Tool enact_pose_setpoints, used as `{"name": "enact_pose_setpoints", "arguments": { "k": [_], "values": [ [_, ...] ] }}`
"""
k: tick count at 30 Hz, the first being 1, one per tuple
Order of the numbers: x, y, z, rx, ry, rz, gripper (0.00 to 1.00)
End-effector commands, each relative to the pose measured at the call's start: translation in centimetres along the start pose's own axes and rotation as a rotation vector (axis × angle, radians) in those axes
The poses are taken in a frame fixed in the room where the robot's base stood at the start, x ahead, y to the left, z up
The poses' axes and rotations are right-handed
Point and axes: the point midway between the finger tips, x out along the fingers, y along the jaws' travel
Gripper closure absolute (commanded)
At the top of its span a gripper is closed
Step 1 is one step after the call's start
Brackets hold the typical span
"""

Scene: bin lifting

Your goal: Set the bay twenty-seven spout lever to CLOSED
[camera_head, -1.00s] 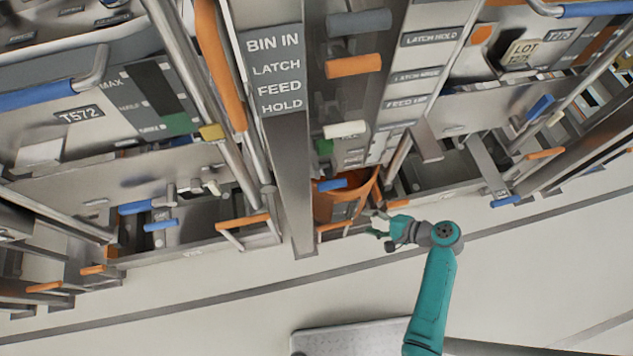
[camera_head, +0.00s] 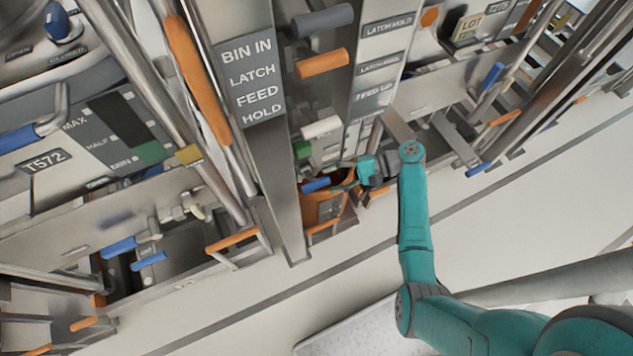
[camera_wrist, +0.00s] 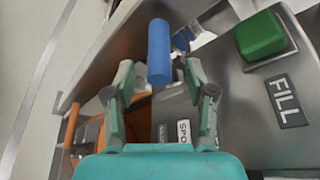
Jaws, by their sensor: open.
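A blue lever handle (camera_head: 316,185) sticks out low on the middle bay, just above an orange bin. In the wrist view the blue handle (camera_wrist: 158,45) lies ahead, its near end between the tips of my gripper (camera_wrist: 160,76). My gripper is open, one finger on each side, with gaps to the handle. A plate partly reading "SPO" (camera_wrist: 183,132) shows behind the right finger; the rest is hidden. In the head view my gripper (camera_head: 345,180) is small beside the handle.
A green button (camera_wrist: 262,36) with a FILL plate (camera_wrist: 286,100) is to the right. The orange bin (camera_head: 322,210) sits below. White (camera_head: 321,127), orange (camera_head: 322,63) and grey (camera_head: 322,20) handles project above. A grey post (camera_head: 262,140) stands left. The floor (camera_head: 470,240) in front is open.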

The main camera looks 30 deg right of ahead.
Motion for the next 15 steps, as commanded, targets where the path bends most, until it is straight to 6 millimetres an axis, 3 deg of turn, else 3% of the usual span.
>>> {"name": "enact_pose_setpoints", "arguments": {
  "k": [6,15],
  "values": [
    [3.4,0.1,0.1,0.0,-0.002,0.002,0.45],
    [5.1,0.0,0.0,0.0,0.001,0.0,0.45]
  ]
}}
